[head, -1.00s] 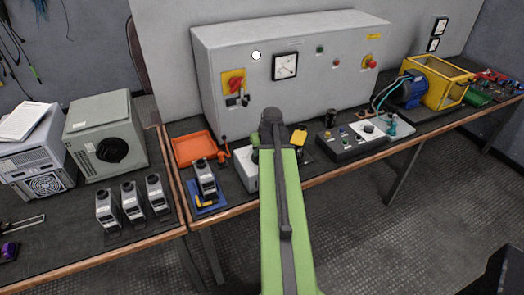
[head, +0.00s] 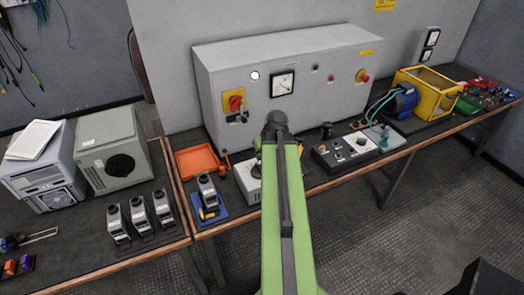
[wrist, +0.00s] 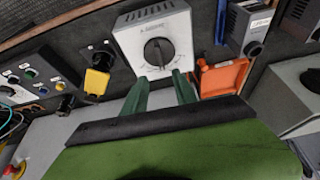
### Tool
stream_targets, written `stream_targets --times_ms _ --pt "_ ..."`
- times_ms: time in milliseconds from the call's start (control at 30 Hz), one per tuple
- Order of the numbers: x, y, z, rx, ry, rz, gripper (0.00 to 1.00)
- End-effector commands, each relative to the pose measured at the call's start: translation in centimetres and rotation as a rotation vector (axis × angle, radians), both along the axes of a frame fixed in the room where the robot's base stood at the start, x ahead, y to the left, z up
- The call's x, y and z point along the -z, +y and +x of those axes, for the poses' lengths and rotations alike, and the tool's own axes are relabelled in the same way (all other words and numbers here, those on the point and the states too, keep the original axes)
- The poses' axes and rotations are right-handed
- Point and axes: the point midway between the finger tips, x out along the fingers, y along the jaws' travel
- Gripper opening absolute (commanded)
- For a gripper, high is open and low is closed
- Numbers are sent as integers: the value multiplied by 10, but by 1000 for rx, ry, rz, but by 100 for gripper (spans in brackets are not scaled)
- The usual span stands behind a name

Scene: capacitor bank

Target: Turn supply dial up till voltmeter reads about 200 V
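The supply unit is a white-grey box with a round black dial (wrist: 158,51) on its face, shown in the wrist view. In the head view the box (head: 245,180) stands on the bench, partly hidden by my arm. My gripper (wrist: 162,86) has two green fingers, spread apart with nothing between them. Its fingertips are at the box's near edge, below the dial in the picture and apart from it. A square white dial meter (head: 282,84), apparently the voltmeter, is on the grey cabinet. Its reading is too small to make out.
An orange tray (wrist: 224,77) lies beside the supply box. A yellow-and-black item (wrist: 97,80) is on its other side, and a button panel (wrist: 28,75) is farther left.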

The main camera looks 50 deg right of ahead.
Motion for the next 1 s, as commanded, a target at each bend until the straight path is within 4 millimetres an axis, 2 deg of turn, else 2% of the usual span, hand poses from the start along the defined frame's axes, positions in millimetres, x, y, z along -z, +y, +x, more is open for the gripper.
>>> stream_targets --times_ms 33,133,233,1000 --pt "-24 3 -6 1 0 0 34" --pt "-41 7 -13 0 0 0 34" --pt "-50 8 -18 0 0 0 34" --pt "-48 8 -19 0 0 0 34"
